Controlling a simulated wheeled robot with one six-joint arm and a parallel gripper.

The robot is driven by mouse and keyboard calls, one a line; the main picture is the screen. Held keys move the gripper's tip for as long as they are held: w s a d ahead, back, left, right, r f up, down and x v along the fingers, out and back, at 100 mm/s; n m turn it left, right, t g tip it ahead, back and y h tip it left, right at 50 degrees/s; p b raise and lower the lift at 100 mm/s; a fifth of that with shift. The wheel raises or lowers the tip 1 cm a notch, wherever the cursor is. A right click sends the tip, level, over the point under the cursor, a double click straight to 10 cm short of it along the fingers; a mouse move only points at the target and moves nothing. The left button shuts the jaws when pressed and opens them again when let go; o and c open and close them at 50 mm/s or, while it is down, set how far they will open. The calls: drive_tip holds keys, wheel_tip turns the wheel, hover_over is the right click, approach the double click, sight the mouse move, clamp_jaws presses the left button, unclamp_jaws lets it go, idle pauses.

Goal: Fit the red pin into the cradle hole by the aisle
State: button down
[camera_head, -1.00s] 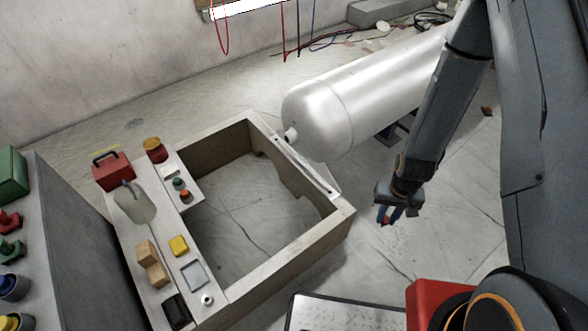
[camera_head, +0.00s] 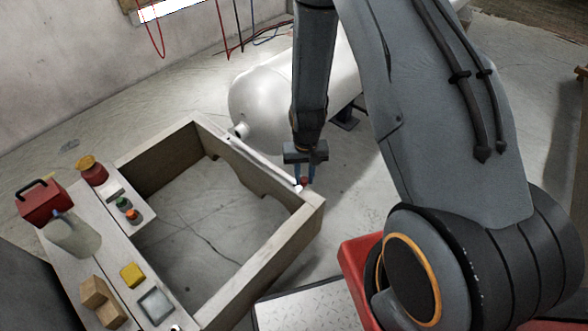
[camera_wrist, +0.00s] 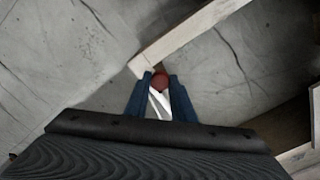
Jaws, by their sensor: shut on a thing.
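My gripper (camera_head: 304,180) is shut on the red pin (camera_head: 305,182), over the right corner of the wooden frame. In the wrist view the pin's round red head (camera_wrist: 160,80) shows between my blue fingertips (camera_wrist: 160,88); its lower part is hidden. A pale strip (camera_head: 262,160) lies along the frame's back right side, its near end beside my fingers. A wooden beam (camera_wrist: 195,38) runs just beyond the pin in the wrist view. I cannot make out the hole by the aisle or whether the pin touches the frame.
The wooden frame (camera_head: 268,265) is open in the middle. Its left board carries a red toolbox (camera_head: 43,202), a jug (camera_head: 73,236), wooden blocks (camera_head: 95,292) and a yellow block (camera_head: 132,275). A large white tank (camera_head: 262,105) lies behind. Bare floor shows at right.

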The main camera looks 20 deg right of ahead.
drive_tip(key=w+f+m+b, duration=0.3)
drive_tip(key=w+f+b, duration=0.3)
drive_tip(key=w+b, duration=0.5)
drive_tip(key=shift+w+f+b, duration=0.35)
drive_tip(key=shift+f+b, duration=0.05)
drive_tip(key=shift+b, duration=1.55)
drive_tip(key=shift+d, duration=0.1)
drive_tip(key=shift+s+r+p, duration=0.1)
drive_tip(key=shift+p, duration=0.3)
wheel_tip(320, 180, down, 6)
drive_tip(key=b, duration=0.2)
drive_tip(key=shift+f, duration=0.35)
drive_tip(key=shift+f+b, duration=0.35)
drive_tip(key=shift+f, duration=1.15)
